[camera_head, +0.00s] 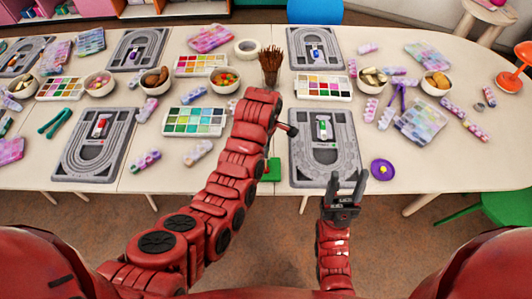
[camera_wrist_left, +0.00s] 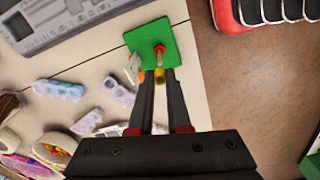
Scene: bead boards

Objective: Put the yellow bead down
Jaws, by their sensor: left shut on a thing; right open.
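A small yellow bead (camera_wrist_left: 160,77) shows between the fingertips of my left gripper (camera_wrist_left: 158,72) in the left wrist view. The gripper is shut on it, close to a green square base (camera_wrist_left: 170,35). A thin tan peg with a red part (camera_wrist_left: 159,49) shows over the base. I cannot tell whether the bead touches the peg. In the head view the green base (camera_head: 272,169) lies at the table's front edge, and my left arm hides its own fingers. My right gripper (camera_head: 344,186) is open and empty, in front of a grey bead board (camera_head: 300,175).
A purple dish (camera_head: 376,176) with something small and yellow in it stands right of my right gripper. Other grey bead boards (camera_head: 70,172), bowls (camera_head: 224,87), paint-like palettes (camera_head: 195,133) and patterned tubes fill the table. The front right of the table is fairly clear.

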